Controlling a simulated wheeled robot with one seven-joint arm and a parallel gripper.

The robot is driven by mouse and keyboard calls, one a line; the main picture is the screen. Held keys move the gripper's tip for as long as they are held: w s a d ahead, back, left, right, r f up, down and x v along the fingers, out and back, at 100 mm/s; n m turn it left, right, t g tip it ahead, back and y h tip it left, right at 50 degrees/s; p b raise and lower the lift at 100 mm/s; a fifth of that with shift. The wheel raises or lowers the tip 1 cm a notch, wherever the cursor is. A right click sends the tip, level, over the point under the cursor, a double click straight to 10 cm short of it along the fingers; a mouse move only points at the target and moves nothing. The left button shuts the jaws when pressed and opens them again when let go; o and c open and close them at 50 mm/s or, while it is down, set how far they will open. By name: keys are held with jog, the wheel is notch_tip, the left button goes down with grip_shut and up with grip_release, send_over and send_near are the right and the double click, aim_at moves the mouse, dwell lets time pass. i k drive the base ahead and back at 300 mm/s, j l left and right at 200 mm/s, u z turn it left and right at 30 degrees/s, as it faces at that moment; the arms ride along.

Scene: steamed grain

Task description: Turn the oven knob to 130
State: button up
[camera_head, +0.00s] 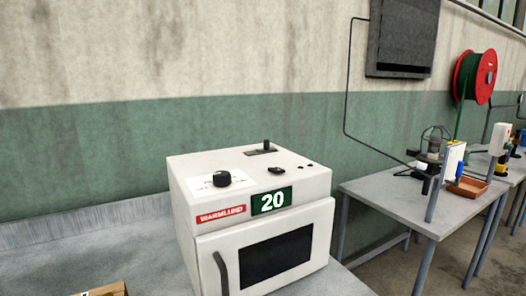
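The white oven (288,222) stands on a grey bench in the middle of the head view, with its door shut. A black round knob (222,179) sits on a white dial plate on the oven's top, at the left. The dial's markings are too small to read. A green display (271,201) on the front reads 20. A red label beside it reads WARMLUND. A black vertical handle (221,273) is at the door's left. My gripper is not in view.
A small black lever (266,146) stands in a slot at the back of the oven's top. A brown box (106,290) shows at the bottom left. The grey bench (130,252) left of the oven is mostly clear. Another table (395,203) stands at the right.

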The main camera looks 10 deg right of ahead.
aim_at(221, 179)
jog(key=u, duration=0.4)
jog(key=i+l+z, duration=0.15)
jog(key=i+z, duration=0.2)
jog(key=i, duration=0.2)
jog(key=i+z, duration=0.35)
jog(key=i, duration=0.2)
jog(key=k+z, duration=0.15)
jog(key=i+u, duration=0.15)
